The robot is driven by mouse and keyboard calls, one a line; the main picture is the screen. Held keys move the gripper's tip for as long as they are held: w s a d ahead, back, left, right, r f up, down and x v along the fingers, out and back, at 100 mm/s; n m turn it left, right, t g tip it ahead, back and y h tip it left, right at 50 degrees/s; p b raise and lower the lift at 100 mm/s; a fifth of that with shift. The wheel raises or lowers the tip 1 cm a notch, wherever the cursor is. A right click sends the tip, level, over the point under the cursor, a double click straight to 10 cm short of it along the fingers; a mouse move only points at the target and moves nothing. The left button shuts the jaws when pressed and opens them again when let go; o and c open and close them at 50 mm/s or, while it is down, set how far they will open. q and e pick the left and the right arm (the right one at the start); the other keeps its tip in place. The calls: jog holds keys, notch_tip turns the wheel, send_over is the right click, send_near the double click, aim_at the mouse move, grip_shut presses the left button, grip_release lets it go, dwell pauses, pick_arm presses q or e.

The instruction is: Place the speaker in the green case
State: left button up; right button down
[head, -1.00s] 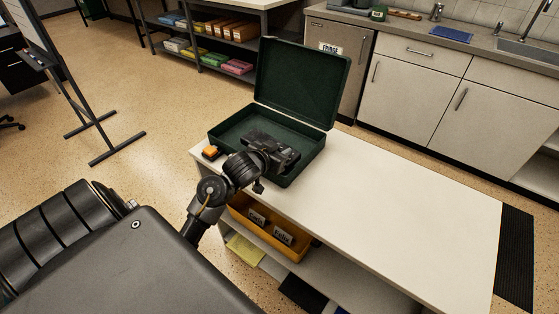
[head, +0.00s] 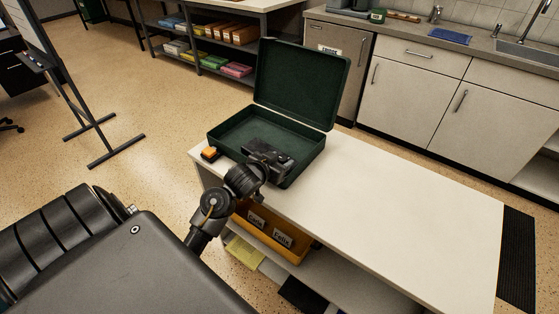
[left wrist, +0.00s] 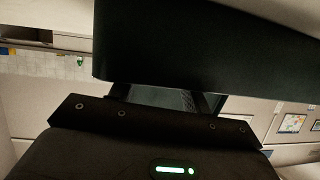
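The green case (head: 222,141) stands on the near white table with its lid (head: 302,85) raised at the back. My left gripper (head: 270,160) is over the front right of the case, close to its front wall. Its dark fingers hide part of the inside, and I cannot tell whether they hold anything. In the left wrist view, a large dark slab (left wrist: 200,50) covers much of the space ahead of the gripper (left wrist: 160,100). I cannot clearly make out the speaker. A small orange and black block (head: 210,153) lies on the table left of the case. My right gripper is not in view.
The white tabletop (head: 390,210) is clear right of the case. A yellow bin (head: 285,240) with labels stands on the shelf below. A dark shelf unit, a fridge (head: 338,60) and a sink counter stand behind. A whiteboard stand (head: 75,100) is at left.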

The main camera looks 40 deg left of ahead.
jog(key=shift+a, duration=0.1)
pick_arm(q)
jog(key=shift+r, duration=0.15)
jog(key=shift+s+r, duration=0.1)
jog(key=shift+s, duration=0.25)
jog(key=p+v, duration=0.1)
jog(key=v, duration=1)
jog(key=shift+p, duration=0.35)
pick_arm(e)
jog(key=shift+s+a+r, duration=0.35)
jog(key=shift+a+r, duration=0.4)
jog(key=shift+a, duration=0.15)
pick_arm(q)
jog(key=shift+s+r, duration=0.1)
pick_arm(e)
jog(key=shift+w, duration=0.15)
